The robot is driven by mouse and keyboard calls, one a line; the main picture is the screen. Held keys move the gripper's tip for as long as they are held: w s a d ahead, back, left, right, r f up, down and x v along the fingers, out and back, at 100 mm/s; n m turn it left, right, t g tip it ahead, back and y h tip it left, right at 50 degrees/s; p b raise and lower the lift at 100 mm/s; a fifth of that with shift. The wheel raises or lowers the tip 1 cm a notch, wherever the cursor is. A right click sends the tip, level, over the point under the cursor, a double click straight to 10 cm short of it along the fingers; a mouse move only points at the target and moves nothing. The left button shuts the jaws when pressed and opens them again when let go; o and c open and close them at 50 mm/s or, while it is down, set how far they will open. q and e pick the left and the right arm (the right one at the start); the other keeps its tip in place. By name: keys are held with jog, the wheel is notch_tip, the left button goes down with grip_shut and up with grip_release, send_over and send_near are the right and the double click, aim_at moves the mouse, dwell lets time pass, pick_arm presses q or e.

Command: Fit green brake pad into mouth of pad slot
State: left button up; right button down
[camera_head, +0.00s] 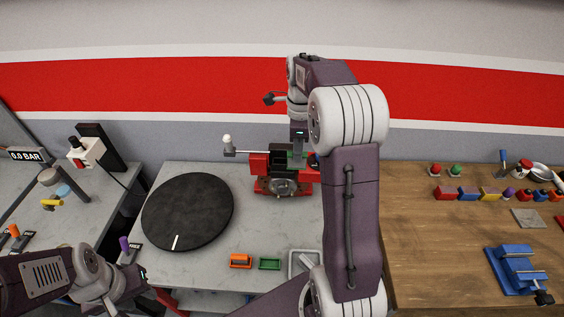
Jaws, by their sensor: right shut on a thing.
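My right arm reaches over the grey table, and its gripper (298,148) points down at the red and black brake fixture (260,163). It is shut on a small green piece (297,152), which looks like the green brake pad, at the top of the fixture. The pad slot is mostly hidden by the gripper and the pad. I cannot tell whether the pad is inside the slot's mouth or just above it. My left gripper (146,280) is low at the left, near the table's front left corner. Its fingers are too unclear to read, and it is away from the fixture.
A black round turntable (188,210) lies left of the fixture. An orange holder (240,261), a green holder (270,264) and a grey tray (303,263) stand near the front edge. A wooden bench (430,240) with a blue vise (517,268) is at right.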

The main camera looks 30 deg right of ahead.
jog(key=w+f+p, duration=0.2)
jog(key=w+f, duration=0.1)
jog(key=w+f+p, duration=0.3)
jog(key=w, duration=0.1)
jog(key=w+d+f+p, duration=0.1)
jog(key=w+f+p, duration=0.1)
jog(key=w+f, duration=0.1)
jog(key=shift+w+d+f+p, duration=0.1)
jog(key=shift+w+f+p, duration=0.25)
jog(key=shift+f, duration=0.4)
jog(key=shift+d+f, duration=0.1)
jog(key=c, duration=1.3)
grip_release()
jog(key=shift+f, duration=0.1)
